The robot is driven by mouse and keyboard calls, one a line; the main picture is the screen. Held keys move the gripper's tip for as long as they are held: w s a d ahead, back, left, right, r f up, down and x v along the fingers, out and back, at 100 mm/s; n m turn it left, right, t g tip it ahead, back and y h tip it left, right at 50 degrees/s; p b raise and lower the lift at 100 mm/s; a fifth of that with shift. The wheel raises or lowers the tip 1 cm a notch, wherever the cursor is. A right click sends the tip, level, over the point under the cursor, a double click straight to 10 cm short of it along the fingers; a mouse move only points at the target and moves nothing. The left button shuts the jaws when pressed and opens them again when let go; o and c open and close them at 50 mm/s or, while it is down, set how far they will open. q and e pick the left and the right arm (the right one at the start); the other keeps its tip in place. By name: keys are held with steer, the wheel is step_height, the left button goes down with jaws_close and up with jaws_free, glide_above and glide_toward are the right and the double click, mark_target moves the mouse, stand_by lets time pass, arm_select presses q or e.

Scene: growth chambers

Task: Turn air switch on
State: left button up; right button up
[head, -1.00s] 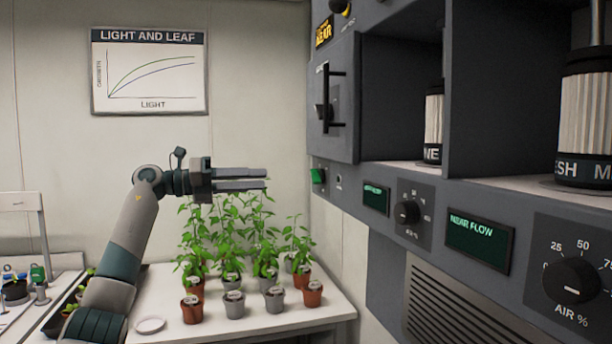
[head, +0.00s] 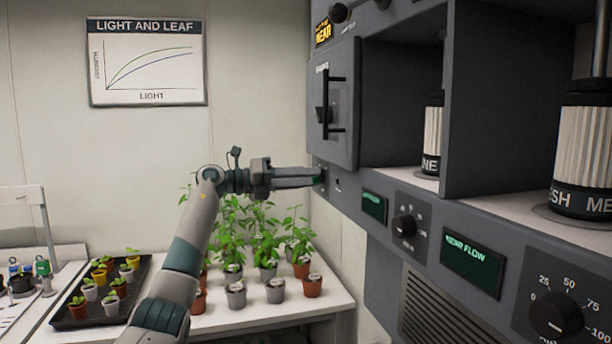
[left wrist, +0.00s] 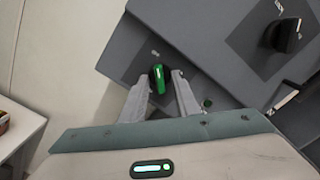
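A small green switch (left wrist: 158,79) is on the grey chamber panel; no label on it can be read. My left gripper (head: 318,177) reaches to the panel's left end and hides most of the switch in the head view. In the left wrist view the left gripper (left wrist: 160,82) is open, with one finger on each side of the green switch. I cannot tell whether the fingers touch it. My right gripper is in neither view.
A door with a black handle (head: 335,103) is above the switch. To the right are displays, a small knob (head: 404,226) and a large air dial (head: 556,315). Potted plants (head: 262,235) stand on a white table (head: 325,304) below my left arm.

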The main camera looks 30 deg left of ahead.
arm_select(q)
steer(key=shift+c, duration=0.5)
jaws_close()
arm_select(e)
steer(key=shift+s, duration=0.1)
arm_select(q)
steer(key=shift+m+b, duration=0.3)
steer(key=shift+m, duration=0.2)
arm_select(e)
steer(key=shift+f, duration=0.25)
arm_select(q)
steer(key=m+b, duration=0.5)
steer(key=m, duration=1.2)
steer(key=shift+w, duration=0.1)
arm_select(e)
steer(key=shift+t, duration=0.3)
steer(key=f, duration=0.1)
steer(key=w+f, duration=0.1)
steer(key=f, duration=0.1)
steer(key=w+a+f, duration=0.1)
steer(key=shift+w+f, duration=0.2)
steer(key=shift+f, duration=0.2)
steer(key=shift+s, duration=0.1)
